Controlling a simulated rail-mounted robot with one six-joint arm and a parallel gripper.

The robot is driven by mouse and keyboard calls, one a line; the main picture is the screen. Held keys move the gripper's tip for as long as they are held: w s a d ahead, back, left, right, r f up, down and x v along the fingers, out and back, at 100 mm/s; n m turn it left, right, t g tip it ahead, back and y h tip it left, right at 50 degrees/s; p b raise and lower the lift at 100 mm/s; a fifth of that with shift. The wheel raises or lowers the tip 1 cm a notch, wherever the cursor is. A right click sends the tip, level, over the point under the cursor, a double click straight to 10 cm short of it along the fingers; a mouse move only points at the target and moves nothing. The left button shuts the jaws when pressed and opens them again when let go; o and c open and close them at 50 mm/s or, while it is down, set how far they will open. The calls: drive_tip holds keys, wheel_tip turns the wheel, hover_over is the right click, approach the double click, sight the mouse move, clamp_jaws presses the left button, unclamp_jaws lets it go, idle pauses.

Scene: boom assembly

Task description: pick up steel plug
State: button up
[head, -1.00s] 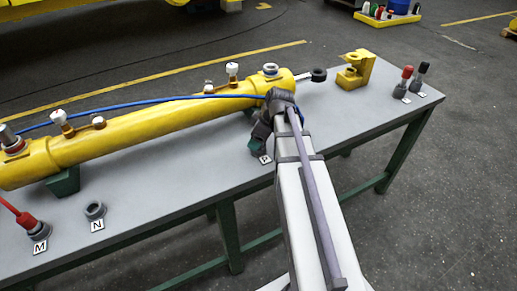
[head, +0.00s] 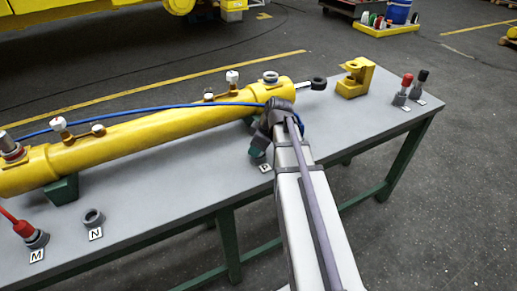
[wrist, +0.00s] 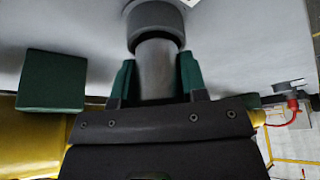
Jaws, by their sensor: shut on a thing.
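My gripper (wrist: 157,80) has its green fingertips closed on the sides of a grey cylinder, the steel plug (wrist: 156,70), in the wrist view. The plug's far end meets a wider, darker grey collar (wrist: 155,22) against the grey table top. I cannot tell whether the plug sits in the collar or is clear of it. In the head view my gripper (head: 258,151) is low over the table beside the label P (head: 265,168), and my own wrist hides the plug there.
A yellow cylinder (head: 150,133) with a blue hose (head: 180,102) lies behind my gripper on green supports. A yellow bracket (head: 355,79) and red and black-handled tools stand to the right. An empty grey ring (head: 93,217) is by label N. The table's front edge is close.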

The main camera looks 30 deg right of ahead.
wheel_tip(320, 180, up, 10)
drive_tip(key=p, duration=1)
drive_tip(key=shift+r, duration=0.2)
